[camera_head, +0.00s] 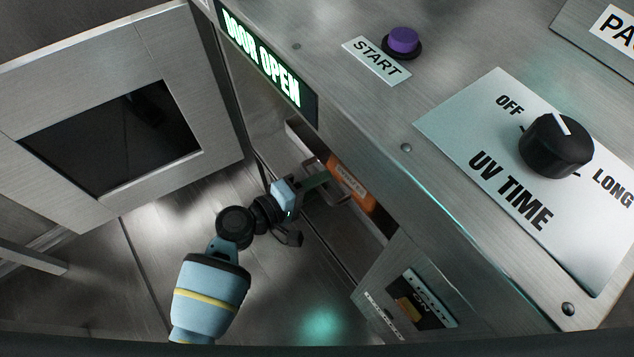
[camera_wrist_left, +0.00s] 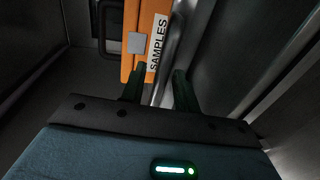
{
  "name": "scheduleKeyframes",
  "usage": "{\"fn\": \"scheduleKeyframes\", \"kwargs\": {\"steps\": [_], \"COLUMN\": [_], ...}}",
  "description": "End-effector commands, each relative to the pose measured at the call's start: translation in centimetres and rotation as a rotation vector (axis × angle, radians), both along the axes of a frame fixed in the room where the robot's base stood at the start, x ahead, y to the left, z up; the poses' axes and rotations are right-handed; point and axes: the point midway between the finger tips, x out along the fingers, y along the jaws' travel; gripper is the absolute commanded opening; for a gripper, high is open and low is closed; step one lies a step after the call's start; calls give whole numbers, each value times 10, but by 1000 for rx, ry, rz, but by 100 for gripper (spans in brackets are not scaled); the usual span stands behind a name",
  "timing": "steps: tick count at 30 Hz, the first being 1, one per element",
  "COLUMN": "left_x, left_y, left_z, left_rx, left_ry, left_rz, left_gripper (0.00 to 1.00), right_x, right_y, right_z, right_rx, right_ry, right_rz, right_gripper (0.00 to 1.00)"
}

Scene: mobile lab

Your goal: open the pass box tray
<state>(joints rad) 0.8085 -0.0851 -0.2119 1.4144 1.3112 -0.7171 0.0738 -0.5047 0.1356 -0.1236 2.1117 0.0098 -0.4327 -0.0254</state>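The pass box's metal tray (camera_head: 299,134) sits inside the opening under the lit DOOR OPEN sign. An orange case (camera_head: 352,184) stands in it; in the left wrist view the orange case (camera_wrist_left: 146,35) shows its SAMPLES label. A metal handle bar is at the tray's front. My left gripper (camera_head: 322,183) reaches into the opening at this handle. In the left wrist view, the two dark fingers of my left gripper (camera_wrist_left: 158,92) stand apart, with a bright metal bar between them. I cannot tell whether they touch it. My right gripper is not in view.
The pass box door (camera_head: 216,95) with its dark window stands wide open at the left. The box's top carries a purple START button (camera_head: 403,41) and a black UV TIME knob (camera_head: 556,146). A labelled steel panel (camera_head: 385,262) borders the opening at lower right.

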Motion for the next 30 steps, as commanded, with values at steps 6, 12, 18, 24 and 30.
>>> {"fn": "scheduleKeyframes", "kwargs": {"steps": [6, 12, 18, 24, 30], "left_x": [0, 0, 0, -1, -8], "left_y": [0, 0, 0, 2, 11], "left_z": [0, 0, 0, 0, 0], "left_rx": [1, 1, 1, 1, 3], "left_ry": [-1, -1, -1, -1, 0], "left_rz": [0, 0, 0, 0, 0], "left_gripper": [28, 2, 0, 0, 0], "right_x": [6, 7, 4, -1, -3], "right_y": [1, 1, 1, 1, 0], "right_z": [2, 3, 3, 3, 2], "right_rx": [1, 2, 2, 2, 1], "right_ry": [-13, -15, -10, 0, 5], "right_rz": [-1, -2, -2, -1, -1], "right_gripper": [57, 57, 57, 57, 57]}}
